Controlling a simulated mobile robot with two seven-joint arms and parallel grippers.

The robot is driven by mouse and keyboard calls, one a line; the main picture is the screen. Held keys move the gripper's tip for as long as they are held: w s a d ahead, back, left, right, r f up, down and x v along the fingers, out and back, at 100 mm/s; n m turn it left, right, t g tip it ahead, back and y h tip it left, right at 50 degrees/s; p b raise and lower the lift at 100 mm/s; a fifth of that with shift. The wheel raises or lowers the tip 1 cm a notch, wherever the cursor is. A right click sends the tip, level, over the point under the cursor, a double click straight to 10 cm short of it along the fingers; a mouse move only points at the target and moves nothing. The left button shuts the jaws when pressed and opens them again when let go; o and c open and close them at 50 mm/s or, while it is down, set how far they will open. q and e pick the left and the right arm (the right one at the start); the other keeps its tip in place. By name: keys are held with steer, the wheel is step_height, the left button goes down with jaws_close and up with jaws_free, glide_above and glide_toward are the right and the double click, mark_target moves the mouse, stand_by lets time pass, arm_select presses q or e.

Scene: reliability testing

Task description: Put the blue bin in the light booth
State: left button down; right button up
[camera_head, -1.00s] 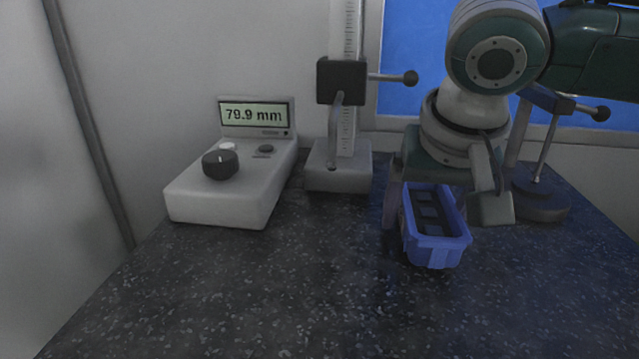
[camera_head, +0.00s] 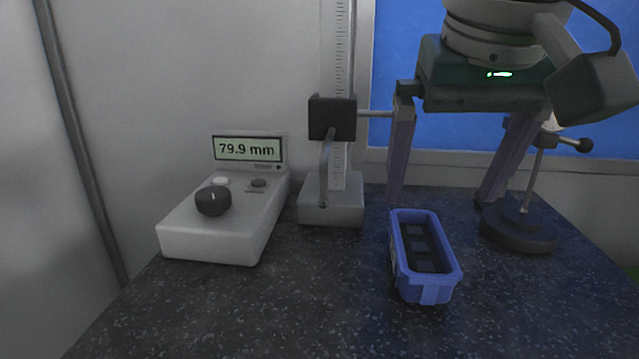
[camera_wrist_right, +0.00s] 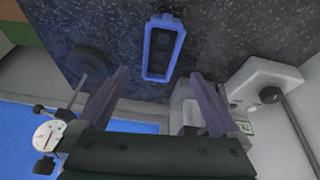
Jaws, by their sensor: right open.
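The blue bin (camera_head: 448,289) stands upright on the dark speckled counter, right of the middle in the head view. It holds dark pieces. In the right wrist view the bin (camera_wrist_right: 148,52) lies beyond the fingertips, between their lines. My right gripper (camera_head: 440,203) is open and empty, with its fingers pointing down above and behind the bin, apart from it. It also shows in the right wrist view (camera_wrist_right: 158,83). My left gripper is not in view. I cannot identify a light booth for sure in these views.
A grey gauge box (camera_head: 215,232) reading 79.9 mm stands on the left of the counter (camera_head: 300,310). A height stand (camera_head: 332,205) is behind the bin, to its left. A round-based dial stand (camera_head: 519,230) is close on its right. The front of the counter is clear.

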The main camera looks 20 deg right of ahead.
mark_target(419, 250)
steer(key=n+p, duration=0.1)
steer(key=n, duration=0.9)
steer(key=f+n+p, duration=0.1)
steer(key=n+p, duration=0.1)
steer(key=n, duration=0.9)
steer(key=n+p, duration=0.2)
steer(key=n, duration=0.9)
steer(key=shift+w+d+f, duration=0.1)
steer(key=shift+w+f, duration=0.1)
steer(key=shift+f, duration=0.15)
steer(key=n, duration=0.2)
steer(key=shift+f+n+p, duration=0.2)
steer(key=shift+n+p, duration=0.1)
steer(key=shift+p, duration=0.05)
steer(key=x, duration=0.4)
steer(key=shift+f, duration=0.15)
steer(key=shift+w+d+p+x, duration=0.1)
steer(key=shift+w+p+x, duration=0.1)
steer(key=shift+x, duration=1.2)
steer(key=shift+w+d+p+x, duration=0.1)
steer(key=shift+p+x, duration=0.05)
steer(key=shift+x, duration=1.3)
steer(key=shift+s, duration=0.1)
